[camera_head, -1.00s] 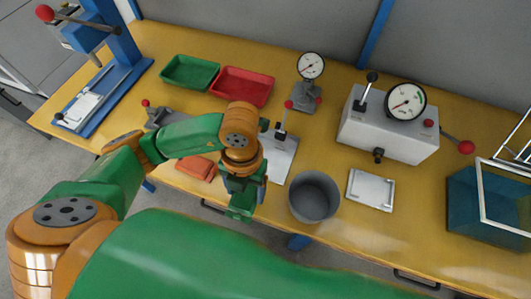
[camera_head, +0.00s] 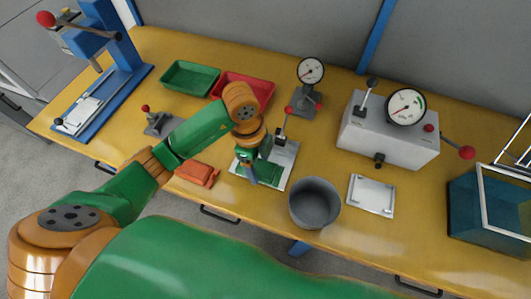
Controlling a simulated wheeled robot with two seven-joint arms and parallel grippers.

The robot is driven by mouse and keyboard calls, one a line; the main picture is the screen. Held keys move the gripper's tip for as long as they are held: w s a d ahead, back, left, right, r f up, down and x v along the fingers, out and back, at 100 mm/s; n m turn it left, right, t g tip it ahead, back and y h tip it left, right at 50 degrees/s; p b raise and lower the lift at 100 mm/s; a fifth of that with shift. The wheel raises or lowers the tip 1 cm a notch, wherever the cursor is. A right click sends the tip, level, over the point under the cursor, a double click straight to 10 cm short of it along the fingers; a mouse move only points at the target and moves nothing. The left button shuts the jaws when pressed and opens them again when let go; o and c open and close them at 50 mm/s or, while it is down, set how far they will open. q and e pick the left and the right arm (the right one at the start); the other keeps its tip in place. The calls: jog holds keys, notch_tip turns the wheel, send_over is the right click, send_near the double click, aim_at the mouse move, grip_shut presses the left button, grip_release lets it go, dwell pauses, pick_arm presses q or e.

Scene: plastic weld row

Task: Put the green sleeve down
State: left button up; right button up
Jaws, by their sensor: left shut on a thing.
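My left gripper (camera_head: 252,174) is over the light metal plate (camera_head: 283,155) at the front middle of the bench, pointing down. It is shut on the green sleeve (camera_head: 268,173), which shows partly beside the fingers, low over the plate. The fingers and wrist hide part of the sleeve. I cannot tell whether the sleeve touches the plate. My right gripper is not in view.
A lever clamp with a red knob (camera_head: 288,110) rises at the back of the plate. A grey bin (camera_head: 314,203) stands close to its right. An orange block (camera_head: 197,173) lies to its left. Green (camera_head: 190,76) and red (camera_head: 254,84) trays are behind.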

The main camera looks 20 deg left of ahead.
pick_arm(q)
jog(key=w, duration=0.4)
jog(key=shift+w+d, duration=0.1)
jog(key=shift+w, duration=0.15)
jog(key=shift+w+f, duration=0.1)
jog(key=shift+f, duration=0.1)
notch_tip(320, 180, down, 3)
jog(key=shift+r+p, duration=0.1)
jog(key=shift+p, duration=0.35)
jog(key=shift+f, duration=0.35)
jog(key=o, duration=1.5)
jog(key=shift+r, duration=0.1)
jog(key=shift+c, duration=0.2)
notch_tip(320, 180, up, 12)
jog(key=a, duration=0.1)
jog(key=shift+a, duration=0.25)
